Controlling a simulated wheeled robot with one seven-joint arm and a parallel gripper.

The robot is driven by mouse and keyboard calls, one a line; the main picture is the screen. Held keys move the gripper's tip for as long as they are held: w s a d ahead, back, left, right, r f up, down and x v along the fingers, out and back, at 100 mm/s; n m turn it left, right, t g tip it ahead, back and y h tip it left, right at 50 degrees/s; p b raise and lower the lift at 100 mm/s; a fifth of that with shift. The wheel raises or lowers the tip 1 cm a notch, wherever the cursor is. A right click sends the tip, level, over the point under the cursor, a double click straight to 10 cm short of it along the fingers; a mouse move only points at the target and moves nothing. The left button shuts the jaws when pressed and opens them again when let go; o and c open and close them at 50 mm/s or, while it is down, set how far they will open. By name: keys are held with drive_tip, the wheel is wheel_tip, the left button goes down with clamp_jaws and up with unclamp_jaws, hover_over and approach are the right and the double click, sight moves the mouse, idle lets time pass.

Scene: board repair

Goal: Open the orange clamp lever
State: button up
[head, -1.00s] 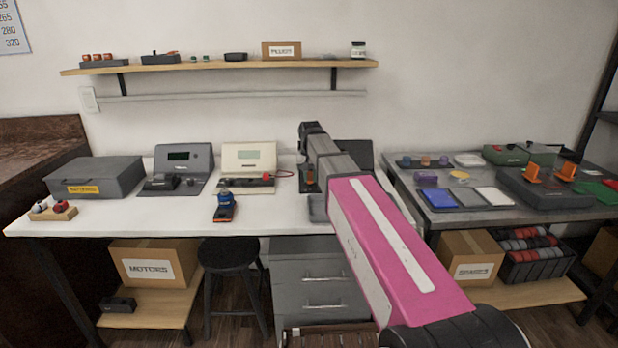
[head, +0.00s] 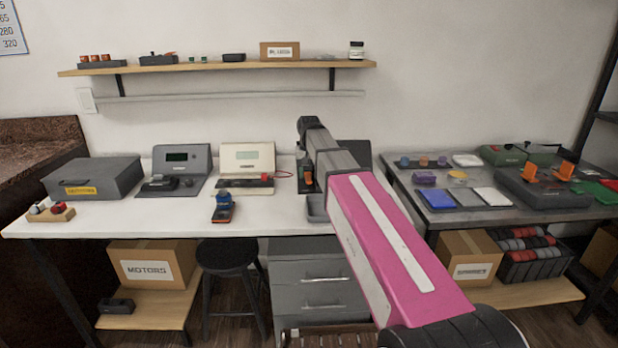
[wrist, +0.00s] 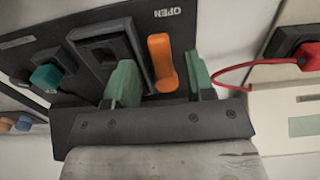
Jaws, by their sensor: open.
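The orange clamp lever (wrist: 162,62) stands on a dark fixture (wrist: 30,60) in the wrist view, close to an upside-down "OPEN" label (wrist: 167,13). My gripper (wrist: 160,72) is open, with one green-padded finger on each side of the lever. Small gaps show between the lever and both pads. In the head view my gripper (head: 306,178) is low over the bench, and my arm covers much of the fixture, whose dark back panel (head: 355,152) shows behind it. I cannot make out the lever clearly there.
A cream tester (head: 247,160) with a red connector and red lead stands just left of my gripper. A grey tester (head: 183,165) is farther left. A blue-topped device (head: 222,207) lies in front of the cream tester.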

sight(309, 179)
wheel_tip(309, 179, up, 9)
drive_tip(key=shift+f, duration=0.15)
idle(0.4)
